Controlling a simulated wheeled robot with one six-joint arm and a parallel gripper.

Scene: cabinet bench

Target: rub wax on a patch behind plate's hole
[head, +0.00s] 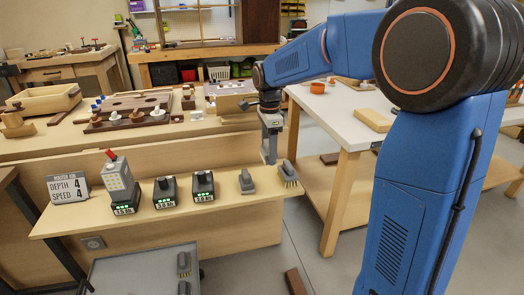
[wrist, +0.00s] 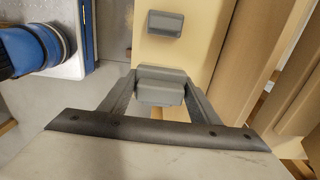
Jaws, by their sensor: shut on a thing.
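My gripper (head: 269,150) is low over the right part of the wooden shelf. In the wrist view its fingers (wrist: 160,105) are shut on a grey block (wrist: 161,86). Another grey block (wrist: 165,23) lies apart on the shelf, and a grey-handled tool (head: 246,183) stands left of my gripper in the head view. I cannot pick out the wax, the plate's hole or the patch for sure.
The shelf (head: 220,206) also holds several dark battery-like blocks (head: 164,193), a tool with a red top (head: 116,176) and a "DEPTH 4 SPEED 4" sign (head: 68,189). The bench behind bears a dark board (head: 108,125). A white table (head: 345,124) stands right. A grey cart (head: 130,272) is below.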

